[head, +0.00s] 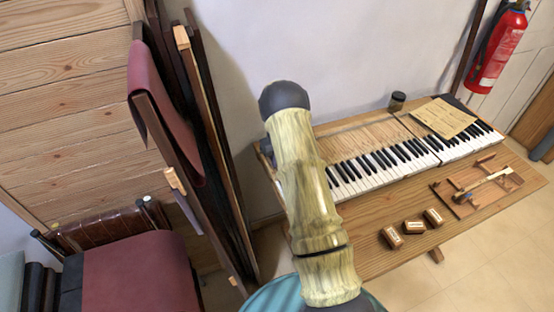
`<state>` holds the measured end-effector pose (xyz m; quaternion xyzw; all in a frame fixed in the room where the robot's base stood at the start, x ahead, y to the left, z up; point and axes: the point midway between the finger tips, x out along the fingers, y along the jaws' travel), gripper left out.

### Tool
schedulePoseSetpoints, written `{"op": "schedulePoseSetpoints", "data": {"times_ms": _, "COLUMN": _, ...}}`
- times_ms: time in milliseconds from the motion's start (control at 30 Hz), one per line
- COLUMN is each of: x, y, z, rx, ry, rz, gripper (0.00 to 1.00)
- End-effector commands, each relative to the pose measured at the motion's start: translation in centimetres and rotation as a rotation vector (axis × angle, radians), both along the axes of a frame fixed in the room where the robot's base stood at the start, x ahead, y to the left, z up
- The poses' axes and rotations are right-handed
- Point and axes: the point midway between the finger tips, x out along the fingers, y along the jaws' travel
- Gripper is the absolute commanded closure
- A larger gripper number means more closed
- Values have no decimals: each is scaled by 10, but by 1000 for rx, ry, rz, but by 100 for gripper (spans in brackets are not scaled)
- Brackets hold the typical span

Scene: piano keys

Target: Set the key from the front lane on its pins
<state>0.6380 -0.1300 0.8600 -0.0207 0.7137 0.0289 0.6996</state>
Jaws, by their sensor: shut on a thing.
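The piano keyboard (378,170) lies along the wooden bench, with white and black keys in front and a pale wooden strip (362,139) behind them. The left end of the keyboard is hidden behind my arm. I cannot make out any pins or an empty key place at this size. A flat wooden tray (461,207) lies in front of the keyboard at the right. A pale slender piece (487,186) lies slanted across it, with a small blue spot near its left end. I cannot tell whether it is a key. My gripper does not show; my arm covers that area.
Three small labelled wooden blocks (413,228) stand near the front edge of the bench (365,245). A dark jar (397,101) and a paper sheet (444,117) are at the back. Boards (205,120) lean on the wall at left, beside a red seat (135,270).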

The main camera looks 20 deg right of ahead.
Motion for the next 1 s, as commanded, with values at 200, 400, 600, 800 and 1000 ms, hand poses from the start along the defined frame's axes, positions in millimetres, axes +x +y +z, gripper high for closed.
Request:
{"op": "schedulePoseSetpoints", "data": {"times_ms": 200, "x": 0, "y": 0, "z": -3, "rx": 0, "ry": 0, "rz": 0, "gripper": 100}}
{"op": "schedulePoseSetpoints", "data": {"times_ms": 400, "x": 0, "y": 0, "z": -5, "rx": -1, "ry": 0, "rz": 1, "gripper": 100}}
{"op": "schedulePoseSetpoints", "data": {"times_ms": 600, "x": 0, "y": 0, "z": -8, "rx": 0, "ry": 0, "rz": 0, "gripper": 100}}
{"op": "schedulePoseSetpoints", "data": {"times_ms": 800, "x": 0, "y": 0, "z": -8, "rx": 0, "ry": 0, "rz": 0, "gripper": 83}}
{"op": "schedulePoseSetpoints", "data": {"times_ms": 1000, "x": 0, "y": 0, "z": -8, "rx": 0, "ry": 0, "rz": 0, "gripper": 83}}
